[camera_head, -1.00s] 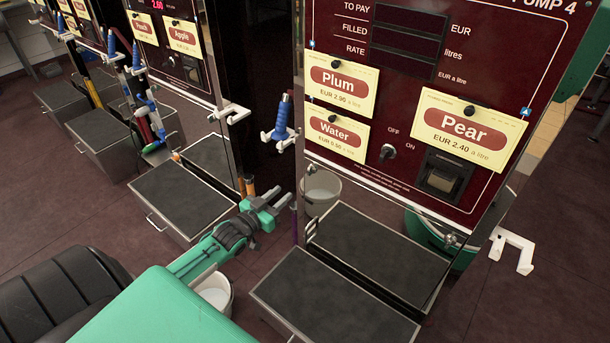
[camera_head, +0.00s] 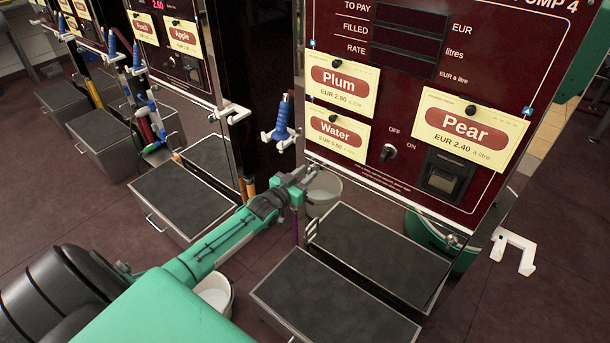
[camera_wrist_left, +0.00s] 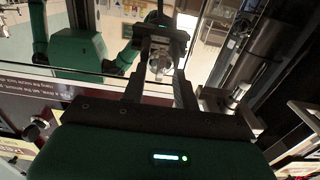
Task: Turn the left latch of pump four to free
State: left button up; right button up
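Pump four's dark red front panel (camera_head: 400,120) fills the upper right of the head view. A small metal latch (camera_head: 451,240) sits under its lower right edge. The left latch, near the panel's lower left corner, is hard to make out in the head view behind my gripper. My left gripper (camera_head: 306,175) is at that corner, just below the panel. In the left wrist view its two fingers (camera_wrist_left: 160,92) are apart, with no object clearly between them. A metal fitting (camera_wrist_left: 236,97) shows right of the fingers; I cannot tell whether it is the latch. My right gripper is not in view.
A blue nozzle (camera_head: 283,120) hangs in a white holder left of the panel. A white bucket (camera_head: 322,190) stands behind the gripper. A dark-topped box (camera_head: 335,305) stands below. Shiny metal below the panel mirrors my arm in the wrist view (camera_wrist_left: 75,50).

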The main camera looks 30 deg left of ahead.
pick_arm(q)
grip_shut()
